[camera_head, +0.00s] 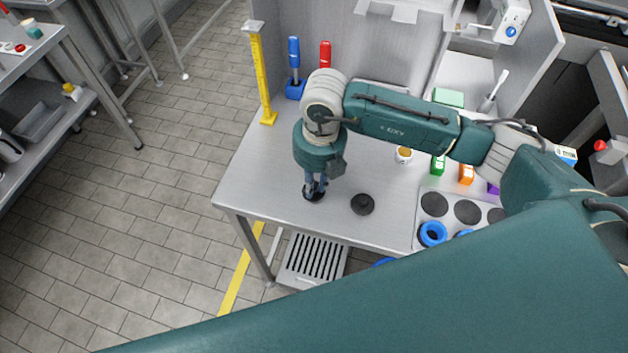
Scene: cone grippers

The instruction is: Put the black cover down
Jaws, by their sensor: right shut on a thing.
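My right gripper (315,188) points down over the front left part of the grey table (260,185). It is shut on a small black round piece, the black cover (313,197), which shows just below the fingertips. I cannot tell whether the cover touches the table. A second black round piece with a raised knob in its middle (362,205) sits on the table to the right of the gripper, apart from it. My left gripper is not in view.
A white panel with dark round spots (467,212) and a blue ring (432,234) lies to the right. Small green (438,165) and orange (466,174) boxes stand behind it. A yellow post (262,80) and a blue-handled tool (294,60) stand at the back left.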

